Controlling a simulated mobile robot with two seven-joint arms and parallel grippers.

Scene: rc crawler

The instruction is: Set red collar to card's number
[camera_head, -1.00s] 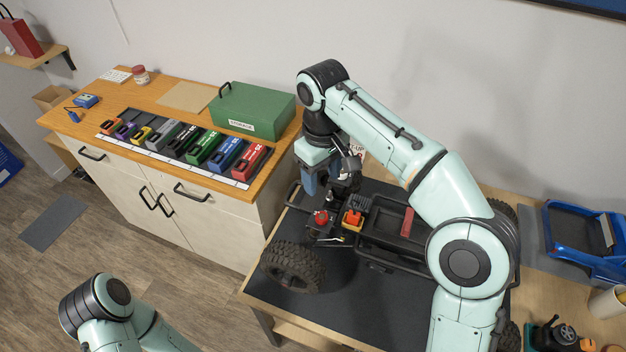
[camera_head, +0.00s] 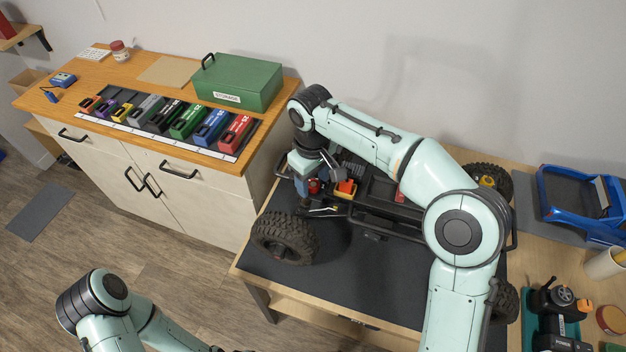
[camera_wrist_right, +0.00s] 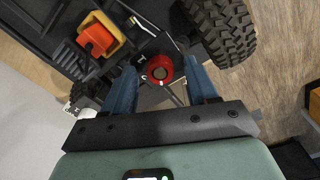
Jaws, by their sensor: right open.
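The red collar (camera_head: 314,186) is a round red knob at the crawler's front left corner, partly hidden by my right gripper in the head view. In the right wrist view the red collar (camera_wrist_right: 160,68) has a dark centre and small white marks on the black part beside it, too small to read. My right gripper (camera_wrist_right: 163,85) is open, with one blue finger on each side of the collar; I cannot tell whether they touch it. In the head view, the right gripper (camera_head: 302,188) points down at the collar. No card number is readable. My left gripper is out of view.
An orange block in a yellow holder (camera_head: 345,188) sits close beside the collar. A knobbly tyre (camera_head: 285,238) stands just in front. The crawler rests on a dark mat (camera_head: 350,290). A cabinet with coloured packs and a green storage box (camera_head: 238,82) is at the left.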

